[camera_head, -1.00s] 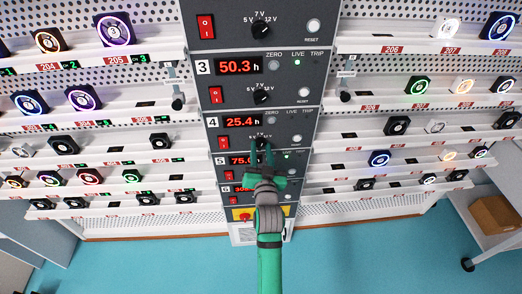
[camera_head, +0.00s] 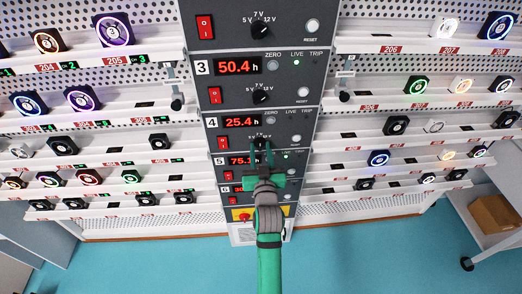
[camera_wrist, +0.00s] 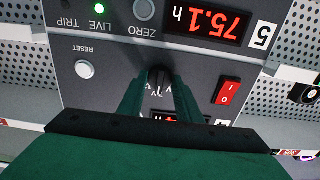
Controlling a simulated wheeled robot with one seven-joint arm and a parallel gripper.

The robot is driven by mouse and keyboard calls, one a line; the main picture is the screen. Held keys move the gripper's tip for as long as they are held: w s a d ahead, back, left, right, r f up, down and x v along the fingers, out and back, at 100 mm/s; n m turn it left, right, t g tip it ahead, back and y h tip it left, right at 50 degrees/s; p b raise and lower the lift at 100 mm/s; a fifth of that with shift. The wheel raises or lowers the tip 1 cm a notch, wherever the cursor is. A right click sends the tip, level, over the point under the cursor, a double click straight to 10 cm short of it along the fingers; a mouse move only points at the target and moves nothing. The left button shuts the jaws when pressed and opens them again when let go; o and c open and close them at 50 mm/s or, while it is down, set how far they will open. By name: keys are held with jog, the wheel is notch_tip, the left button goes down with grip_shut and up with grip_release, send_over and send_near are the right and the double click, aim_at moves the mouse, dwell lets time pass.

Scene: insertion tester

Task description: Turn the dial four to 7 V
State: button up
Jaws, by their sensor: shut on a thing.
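Dial four is a black knob below the red 25.4 h display of panel 4 (camera_head: 240,122). The dial (camera_wrist: 158,76) shows between my fingertips in the wrist view, which sees the panel upside down. My gripper (camera_wrist: 159,88) is shut on the dial, one green finger on each side. In the head view my gripper (camera_head: 262,150) covers most of the dial. The voltage marks are partly hidden by the fingers, and I cannot tell where the pointer stands.
Shelves of ring-lit devices stand on both sides of the column.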

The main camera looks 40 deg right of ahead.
jog(key=o, duration=1)
jog(key=shift+o, duration=0.2)
jog(key=v, duration=1)
jog(key=shift+s+a, duration=0.25)
jog(key=shift+s, duration=0.1)
jog(key=shift+f, duration=0.1)
